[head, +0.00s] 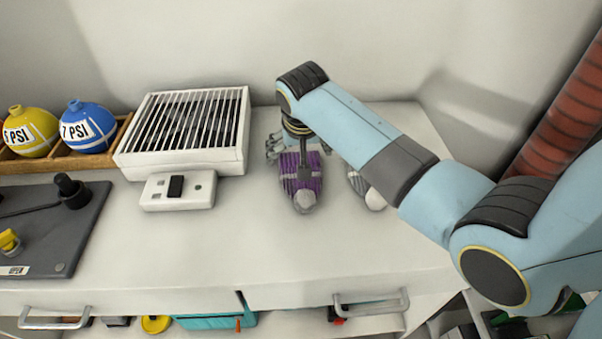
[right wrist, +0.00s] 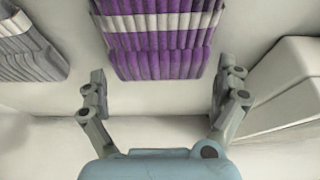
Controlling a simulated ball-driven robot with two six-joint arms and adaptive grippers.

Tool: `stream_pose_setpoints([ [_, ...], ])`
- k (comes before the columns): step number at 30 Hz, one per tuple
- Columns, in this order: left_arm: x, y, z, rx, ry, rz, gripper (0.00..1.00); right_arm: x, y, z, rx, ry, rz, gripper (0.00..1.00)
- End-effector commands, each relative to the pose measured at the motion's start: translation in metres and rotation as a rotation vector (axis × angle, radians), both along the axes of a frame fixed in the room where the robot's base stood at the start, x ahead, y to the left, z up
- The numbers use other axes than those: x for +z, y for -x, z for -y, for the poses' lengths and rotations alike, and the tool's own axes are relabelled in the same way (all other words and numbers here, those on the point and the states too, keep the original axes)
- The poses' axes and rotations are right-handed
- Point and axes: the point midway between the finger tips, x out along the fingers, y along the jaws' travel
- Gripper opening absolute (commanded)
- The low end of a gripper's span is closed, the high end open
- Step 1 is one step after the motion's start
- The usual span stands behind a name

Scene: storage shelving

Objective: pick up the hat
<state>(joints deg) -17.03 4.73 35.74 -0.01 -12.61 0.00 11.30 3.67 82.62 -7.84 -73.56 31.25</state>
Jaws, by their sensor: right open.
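A purple knitted hat (head: 301,183) with grey bands and a grey tip lies on the white worktop, right of the slatted white box. The hat also shows at the top of the right wrist view (right wrist: 160,45). My right gripper (head: 299,152) is over the far end of this hat, pointing down. In the right wrist view the fingers (right wrist: 158,92) are spread wide and empty, with the hat beyond them. The arm hides part of the hat's surroundings. A second, grey hat-like item (head: 374,198) lies to the right, partly behind my arm. My left gripper is not in view.
The slatted white box (head: 235,160) stands close to the left of the purple hat. A grey board (head: 75,245) lies front left.

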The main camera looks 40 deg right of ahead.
Motion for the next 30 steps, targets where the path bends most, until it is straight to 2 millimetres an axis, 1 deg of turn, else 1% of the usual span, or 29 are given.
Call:
stream_pose_setpoints([
  [3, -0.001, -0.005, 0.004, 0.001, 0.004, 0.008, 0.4, -0.004, -0.002, 0.001, 0.0, 0.0, 0.001, 1.0],
  [8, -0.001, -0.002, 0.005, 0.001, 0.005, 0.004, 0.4, -0.004, -0.002, 0.001, 0.0, 0.0, 0.001, 1.0],
  [13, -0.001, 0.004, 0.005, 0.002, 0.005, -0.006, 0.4, -0.004, -0.002, 0.001, 0.0, 0.0, 0.001, 0.78],
  [19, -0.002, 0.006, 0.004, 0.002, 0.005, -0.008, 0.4, -0.004, -0.001, 0.001, 0.0, 0.0, 0.001, 0.52],
  [26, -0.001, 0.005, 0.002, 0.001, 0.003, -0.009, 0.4, -0.003, -0.002, 0.001, 0.0, 0.0, 0.001, 0.51],
  [30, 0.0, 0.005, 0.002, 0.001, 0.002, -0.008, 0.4, 0.003, -0.002, 0.001, 0.0, 0.0, 0.002, 0.51],
])
